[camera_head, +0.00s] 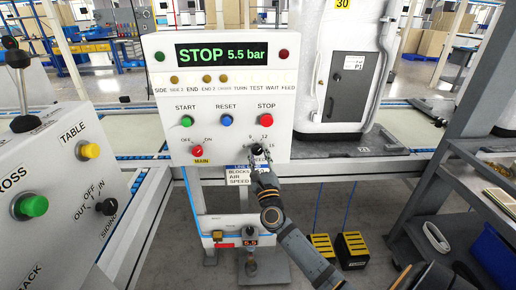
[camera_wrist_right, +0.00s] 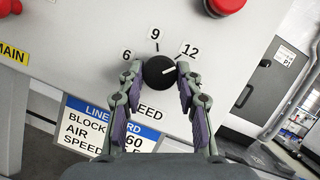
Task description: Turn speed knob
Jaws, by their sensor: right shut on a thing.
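The black speed knob (camera_wrist_right: 159,71) sits on the grey control panel (camera_head: 176,92), with the marks 6, 9 and 12 around it in the right wrist view. Its white pointer line aims to the right, toward the 12 side. My right gripper (camera_wrist_right: 160,84) has one finger on each side of the knob and is shut on it. In the head view the right gripper (camera_head: 260,158) reaches up from below and partly hides the knob and its label. My left gripper is not in view.
The panel display (camera_head: 223,53) reads STOP 5.5 bar. A red stop button (camera_head: 267,118) is just above the knob, and a red main switch (camera_head: 197,151) is to its left. A second panel (camera_head: 60,190) stands at the left and a grey shelf (camera_head: 470,180) at the right.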

